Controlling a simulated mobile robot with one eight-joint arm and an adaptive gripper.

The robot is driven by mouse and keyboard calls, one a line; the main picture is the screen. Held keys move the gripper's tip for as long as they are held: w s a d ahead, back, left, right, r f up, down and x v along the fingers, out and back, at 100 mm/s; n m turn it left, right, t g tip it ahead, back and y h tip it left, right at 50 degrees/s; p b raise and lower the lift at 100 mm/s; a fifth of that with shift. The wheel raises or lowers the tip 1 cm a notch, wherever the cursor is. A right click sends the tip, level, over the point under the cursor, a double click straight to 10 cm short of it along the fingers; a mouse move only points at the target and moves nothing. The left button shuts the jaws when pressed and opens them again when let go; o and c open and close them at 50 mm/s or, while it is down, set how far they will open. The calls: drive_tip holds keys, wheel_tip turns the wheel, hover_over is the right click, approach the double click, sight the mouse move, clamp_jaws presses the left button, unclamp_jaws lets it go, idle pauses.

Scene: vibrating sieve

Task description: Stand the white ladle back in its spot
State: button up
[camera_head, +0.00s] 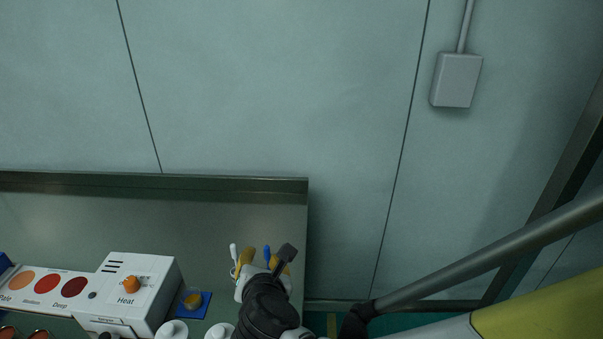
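A slim white rod with a rounded top (233,251), which looks like the white ladle's handle, stands almost upright just left of my gripper. Its lower end and any bowl are hidden behind my gripper. My gripper (265,264) is over the right end of the metal bench, its two yellow-padded fingers apart. A blue handle tip (267,252) shows between the fingers, with visible space around it. A dark flat-ended piece (288,253) rises by the right finger; I cannot tell what it belongs to. The ladle's spot cannot be made out.
The metal bench (200,215) has a raised back edge and ends just right of my gripper. A white heater box (135,290) with an orange knob, a small dish on a blue pad (207,303) and white lids (172,330) stand left. A colour chart (48,287) is farther left.

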drive_tip(key=d+r+m+g+h, duration=0.2)
drive_tip(key=d+m, duration=0.9)
drive_tip(key=d, duration=0.2)
drive_tip(key=s+d+r+m+g, duration=0.2)
drive_tip(key=s+d+m, duration=1)
drive_tip(key=m, duration=0.9)
drive_tip(key=shift+d+m+g, duration=0.4)
drive_tip(key=shift+d+g, duration=0.05)
drive_tip(key=shift+g, duration=0.15)
